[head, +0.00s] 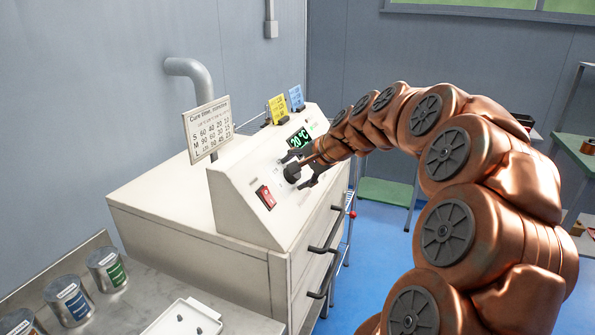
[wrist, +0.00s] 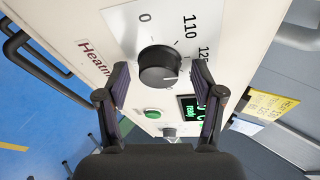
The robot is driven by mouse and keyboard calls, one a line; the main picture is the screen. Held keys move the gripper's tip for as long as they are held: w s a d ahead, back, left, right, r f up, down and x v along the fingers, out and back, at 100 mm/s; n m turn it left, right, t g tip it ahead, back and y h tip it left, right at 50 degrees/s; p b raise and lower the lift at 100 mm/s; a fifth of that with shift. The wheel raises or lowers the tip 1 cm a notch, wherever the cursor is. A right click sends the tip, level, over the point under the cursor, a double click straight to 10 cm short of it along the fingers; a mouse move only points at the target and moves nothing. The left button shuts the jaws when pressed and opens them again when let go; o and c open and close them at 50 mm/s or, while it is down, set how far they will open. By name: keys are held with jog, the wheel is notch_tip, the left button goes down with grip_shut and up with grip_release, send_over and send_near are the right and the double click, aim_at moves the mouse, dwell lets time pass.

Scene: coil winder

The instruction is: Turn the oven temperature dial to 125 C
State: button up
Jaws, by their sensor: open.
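The oven temperature dial (wrist: 158,66) is a round black knob on the oven's pale sloped panel. In the wrist view the scale around it shows 0, 110 and a partly hidden 125. I cannot clearly read where its pointer stands. My gripper (wrist: 159,70) is open, with one finger on each side of the dial; I cannot tell whether they touch it. In the head view the dial (head: 292,172) is partly behind my gripper (head: 303,168). The oven (head: 180,205) has a green display (head: 299,138) reading 20 °C.
A red switch (head: 265,197) is on the panel left of the dial. A green button (wrist: 152,113) and another small knob (wrist: 169,132) sit near my fingers. A cure-time sign (head: 208,128) and yellow and blue cards stand on the oven. Tins and a white tray (head: 160,326) are at front left.

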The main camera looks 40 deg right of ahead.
jog(key=shift+r, duration=0.1)
jog(key=v, duration=1.2)
